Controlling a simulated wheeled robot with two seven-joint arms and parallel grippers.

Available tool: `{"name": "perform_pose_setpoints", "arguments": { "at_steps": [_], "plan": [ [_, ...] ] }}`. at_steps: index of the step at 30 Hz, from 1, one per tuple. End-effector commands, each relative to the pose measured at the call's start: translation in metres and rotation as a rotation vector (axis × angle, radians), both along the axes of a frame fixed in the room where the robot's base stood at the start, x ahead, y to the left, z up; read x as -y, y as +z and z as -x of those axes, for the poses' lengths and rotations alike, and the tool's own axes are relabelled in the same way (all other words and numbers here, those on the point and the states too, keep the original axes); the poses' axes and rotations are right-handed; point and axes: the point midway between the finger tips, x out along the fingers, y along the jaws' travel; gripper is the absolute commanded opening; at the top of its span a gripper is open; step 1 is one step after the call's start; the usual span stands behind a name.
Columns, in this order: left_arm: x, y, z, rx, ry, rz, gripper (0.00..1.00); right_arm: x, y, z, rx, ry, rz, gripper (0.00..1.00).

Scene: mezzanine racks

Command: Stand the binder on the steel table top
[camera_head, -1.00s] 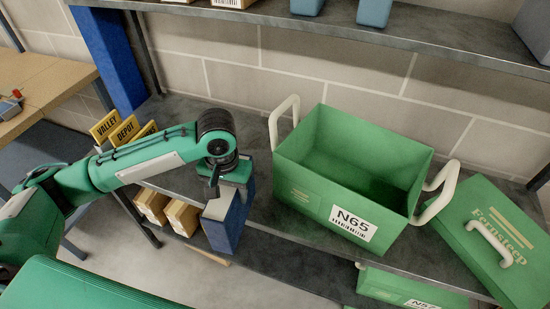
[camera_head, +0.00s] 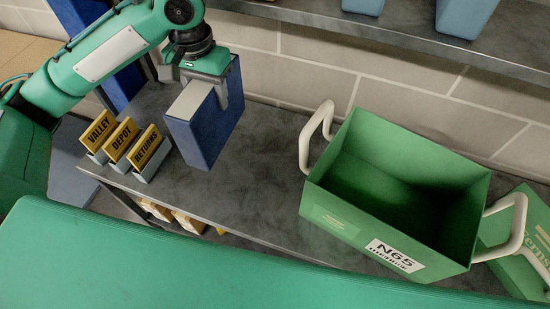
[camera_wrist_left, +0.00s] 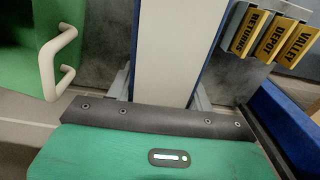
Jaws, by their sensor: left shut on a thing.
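The blue binder (camera_head: 203,132) hangs upright in my left gripper (camera_head: 204,88), which is shut on its upper part from above. Its pale narrow side faces up and left in the head view. The binder is over the left part of the steel table top (camera_head: 262,188), between the yellow signs and the green box. I cannot tell whether its lower edge touches the steel. In the left wrist view the binder (camera_wrist_left: 166,50) runs between the two fingers, pale side showing. My right gripper is not in view.
Three yellow signs (camera_head: 121,141) in grey holders stand left of the binder. A shelf (camera_head: 400,38) hangs above at the back. Bare steel lies between binder and box.

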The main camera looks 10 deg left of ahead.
Motion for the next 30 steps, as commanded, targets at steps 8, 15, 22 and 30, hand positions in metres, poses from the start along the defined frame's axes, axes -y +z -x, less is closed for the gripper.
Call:
{"name": "perform_pose_setpoints", "arguments": {
  "at_steps": [8,15,22,30],
  "plan": [
    [0.001,-0.028,0.001,-0.004,0.0,0.001,0.02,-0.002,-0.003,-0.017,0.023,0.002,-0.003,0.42],
    [0.0,-0.079,0.001,-0.006,0.003,-0.001,0.02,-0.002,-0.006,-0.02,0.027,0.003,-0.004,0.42],
    [0.0,-0.134,0.0,-0.002,0.002,0.0,0.02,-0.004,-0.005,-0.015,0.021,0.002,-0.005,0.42],
    [0.0,-0.16,-0.001,0.002,0.002,0.0,0.02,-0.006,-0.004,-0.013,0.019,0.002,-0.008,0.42]
  ]
}}
